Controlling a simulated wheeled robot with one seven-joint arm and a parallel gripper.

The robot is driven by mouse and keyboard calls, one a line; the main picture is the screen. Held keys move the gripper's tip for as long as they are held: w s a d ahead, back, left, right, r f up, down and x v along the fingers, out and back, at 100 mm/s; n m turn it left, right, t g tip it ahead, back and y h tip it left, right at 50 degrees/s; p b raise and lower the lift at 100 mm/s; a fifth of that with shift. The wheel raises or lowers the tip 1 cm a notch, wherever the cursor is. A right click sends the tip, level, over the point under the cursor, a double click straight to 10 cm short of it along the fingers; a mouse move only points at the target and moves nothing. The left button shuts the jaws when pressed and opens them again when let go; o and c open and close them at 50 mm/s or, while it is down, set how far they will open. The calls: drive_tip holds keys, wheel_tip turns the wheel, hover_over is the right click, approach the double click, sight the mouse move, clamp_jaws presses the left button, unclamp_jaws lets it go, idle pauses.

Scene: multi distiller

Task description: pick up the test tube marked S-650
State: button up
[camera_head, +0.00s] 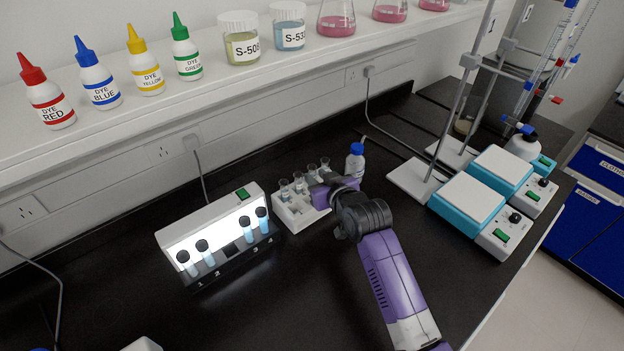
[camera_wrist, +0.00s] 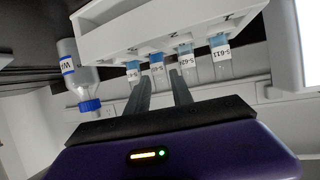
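A white rack (camera_head: 293,217) holding several labelled test tubes stands on the black bench beside the light box. It shows inverted at the top of the wrist view (camera_wrist: 115,35). There, a tube whose label seems to start S-65 (camera_wrist: 157,70) is second from the left; its last digit is not clear. The rightmost tube (camera_wrist: 221,52) reads S-611, and the others are only partly legible. My gripper (camera_wrist: 161,78) is open, its two dark fingers apart, with the second tube appearing between the tips. In the head view, my purple gripper (camera_head: 335,190) is at the rack's right side, partly hiding it.
A blue-capped bottle (camera_head: 355,162) stands close behind my gripper. A lit box (camera_head: 212,225) with several black-capped tubes is left of the rack. Stirrer plates (camera_head: 470,203) and stands are at the right. Dye bottles (camera_head: 97,80) line the shelf. The front bench is mostly clear.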

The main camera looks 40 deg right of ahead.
drive_tip(key=shift+x, duration=1.15)
drive_tip(key=shift+c, duration=0.4)
clamp_jaws()
drive_tip(key=shift+r, duration=0.1)
